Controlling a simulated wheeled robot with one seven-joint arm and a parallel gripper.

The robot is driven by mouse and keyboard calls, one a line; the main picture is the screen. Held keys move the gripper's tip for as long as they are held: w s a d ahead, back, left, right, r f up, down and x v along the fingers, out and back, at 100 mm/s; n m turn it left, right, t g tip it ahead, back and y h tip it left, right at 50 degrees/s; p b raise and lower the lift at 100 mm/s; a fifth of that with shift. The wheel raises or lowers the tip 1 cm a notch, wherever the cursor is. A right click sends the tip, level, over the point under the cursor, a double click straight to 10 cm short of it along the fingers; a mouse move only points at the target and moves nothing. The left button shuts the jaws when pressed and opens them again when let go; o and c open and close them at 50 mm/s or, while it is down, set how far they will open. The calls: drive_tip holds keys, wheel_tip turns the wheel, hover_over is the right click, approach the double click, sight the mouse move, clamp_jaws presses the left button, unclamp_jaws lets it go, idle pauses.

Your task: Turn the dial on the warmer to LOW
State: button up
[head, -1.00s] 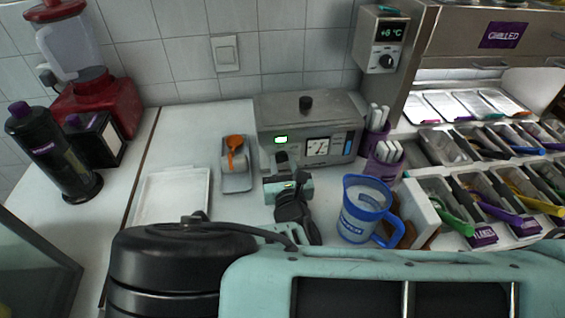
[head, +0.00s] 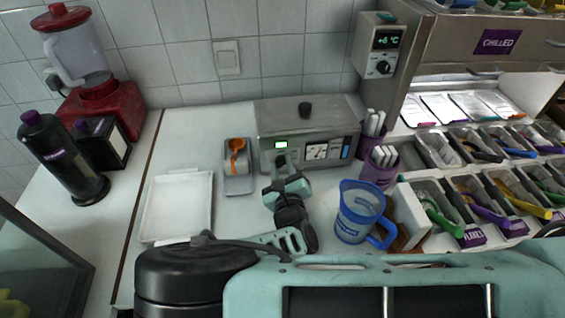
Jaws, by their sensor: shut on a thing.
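The warmer (head: 332,118) is a grey metal box with a black lid knob, standing against the tiled wall. Its front has a lit green display (head: 281,144) at the left and a white gauge-like panel (head: 316,151) to the right. My gripper (head: 281,162) is at the left of the warmer's front, just below the green display. It is shut on the warmer's dial, which is mostly hidden behind the fingers and wrist. The dial's markings and pointer cannot be read from here.
A blue measuring jug (head: 361,207) stands right of my arm. Purple cups (head: 379,166) hold white sticks. A white tray (head: 177,206) and a grey holder with an orange item (head: 237,158) lie left. Topping bins fill the right. A wall control (head: 384,50) reads +6 °C.

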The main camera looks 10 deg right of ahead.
drive_tip(key=shift+n+p, duration=0.45)
drive_tip(key=shift+n, duration=0.85)
drive_tip(key=o, duration=1)
